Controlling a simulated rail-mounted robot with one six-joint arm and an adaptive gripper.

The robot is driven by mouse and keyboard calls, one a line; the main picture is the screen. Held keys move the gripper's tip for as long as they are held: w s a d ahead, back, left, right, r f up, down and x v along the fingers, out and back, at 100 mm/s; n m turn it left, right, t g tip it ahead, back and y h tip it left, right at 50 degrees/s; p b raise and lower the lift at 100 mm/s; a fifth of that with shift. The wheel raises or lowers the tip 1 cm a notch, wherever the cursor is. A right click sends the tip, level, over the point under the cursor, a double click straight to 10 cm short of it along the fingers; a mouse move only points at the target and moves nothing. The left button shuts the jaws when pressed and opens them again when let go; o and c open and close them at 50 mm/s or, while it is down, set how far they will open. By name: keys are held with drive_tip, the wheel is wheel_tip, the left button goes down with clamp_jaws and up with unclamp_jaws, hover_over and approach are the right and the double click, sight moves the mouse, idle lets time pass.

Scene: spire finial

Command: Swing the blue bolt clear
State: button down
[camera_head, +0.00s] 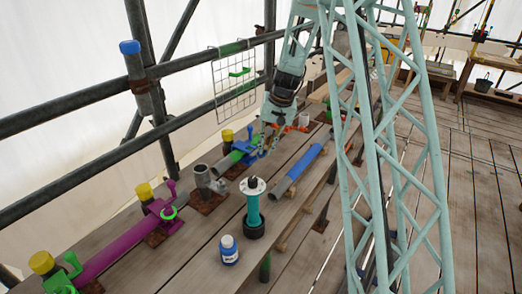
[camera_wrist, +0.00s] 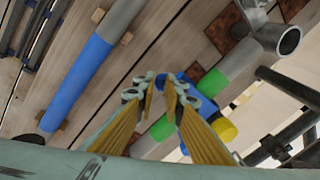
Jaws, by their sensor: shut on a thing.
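The blue coupler (camera_head: 247,150) sits on the green-banded pipe (camera_head: 230,159) at mid-left in the head view. The pipe (camera_wrist: 213,82) runs behind my fingers in the wrist view. The blue bolt (camera_wrist: 168,78) shows as a small rounded blue piece between my fingertips, beside the coupler. My gripper (camera_wrist: 160,87), with yellow ribbed fingers, is shut on it. My gripper (camera_head: 268,142) also shows at the coupler in the head view, where the bolt is too small to make out clearly. My fingers hide part of the coupler.
A purple pipe (camera_head: 110,243), a grey elbow fitting (camera_head: 206,182), a teal-and-black tool (camera_head: 253,212), a blue bottle (camera_head: 229,250) and a blue-grey pipe (camera_head: 298,173) are on the planks nearby. Scaffold rails (camera_head: 60,107) run behind. My teal lattice mast stands at the right.

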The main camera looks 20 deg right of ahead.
drive_tip(key=shift+s+d+f+b, duration=0.25)
drive_tip(key=shift+s+f+b, duration=0.15)
drive_tip(key=shift+f+b, duration=0.15)
drive_tip(key=shift+s+d+f+b, duration=0.25)
drive_tip(key=shift+s+f+b, duration=0.15)
drive_tip(key=shift+f+b, duration=0.1)
drive_tip(key=c, duration=3.3)
unclamp_jaws()
drive_tip(key=shift+r, duration=0.1)
drive_tip(key=shift+c, duration=0.2)
drive_tip(key=shift+o, duration=1.4)
drive_tip(key=shift+w+a, duration=0.1)
drive_tip(key=shift+a, duration=0.05)
drive_tip(key=shift+o, duration=1.4)
drive_tip(key=shift+r, duration=0.25)
drive_tip(key=v, duration=1.1)
drive_tip(key=shift+r, duration=0.25)
